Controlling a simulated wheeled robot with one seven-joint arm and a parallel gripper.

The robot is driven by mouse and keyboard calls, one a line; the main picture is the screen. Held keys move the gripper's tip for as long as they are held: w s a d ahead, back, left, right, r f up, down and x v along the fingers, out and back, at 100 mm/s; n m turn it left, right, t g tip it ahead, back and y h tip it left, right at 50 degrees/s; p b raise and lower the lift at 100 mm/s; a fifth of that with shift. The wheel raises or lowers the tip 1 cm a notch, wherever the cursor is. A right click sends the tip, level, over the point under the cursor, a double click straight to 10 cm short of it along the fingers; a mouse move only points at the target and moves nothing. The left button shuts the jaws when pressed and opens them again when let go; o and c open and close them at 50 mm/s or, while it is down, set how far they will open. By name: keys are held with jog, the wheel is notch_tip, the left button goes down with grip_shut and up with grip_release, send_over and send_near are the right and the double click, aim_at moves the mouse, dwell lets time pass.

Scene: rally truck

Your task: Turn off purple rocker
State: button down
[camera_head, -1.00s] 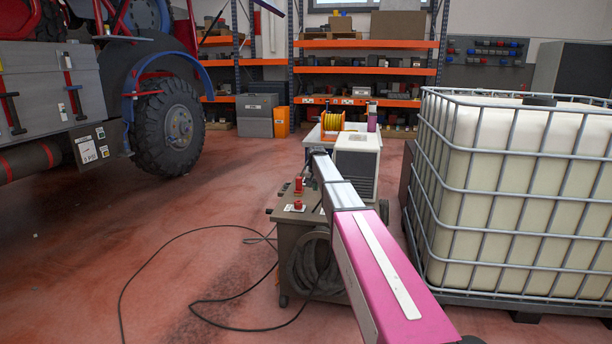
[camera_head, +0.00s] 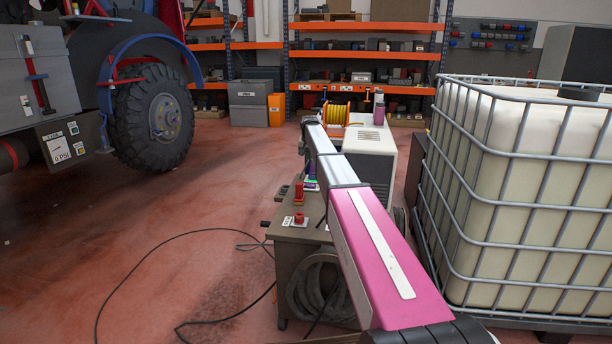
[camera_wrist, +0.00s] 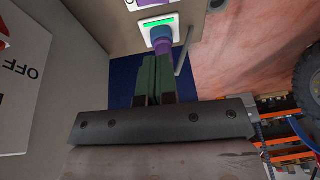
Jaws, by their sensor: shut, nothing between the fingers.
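A rounded purple-blue control (camera_wrist: 160,38) is set in a white plate with a lit green strip, in the wrist view. I take it for the purple rocker; its on/off position is unclear. Part of another purple piece (camera_wrist: 150,3) shows at the top edge. My gripper (camera_wrist: 158,58) is shut and empty. Its green fingers point at the control, with their tips at or just short of its lower end; I cannot tell if they touch. In the head view a small purple and green spot (camera_head: 311,183) shows on the grey cart (camera_head: 298,262), beside my arm, which hides the surroundings.
Red knobs (camera_head: 299,218) sit on the cart top, with a hose coil (camera_head: 318,288) on its front. A caged white tank (camera_head: 530,180) stands right, a truck wheel (camera_head: 155,117) left. A black cable (camera_head: 150,250) lies on otherwise open red floor. A white OFF label (camera_wrist: 22,75) is close left.

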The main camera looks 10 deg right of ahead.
jog(key=shift+w, duration=0.15)
jog(key=shift+f, duration=0.1)
send_near(307, 183)
jog(key=x, duration=0.5)
jog(key=shift+w+d+f, duration=0.1)
jog(key=shift+w+d, duration=0.05)
jog(key=shift+d, duration=0.1)
jog(key=shift+a+f, duration=0.1)
jog(key=shift+f, duration=0.5)
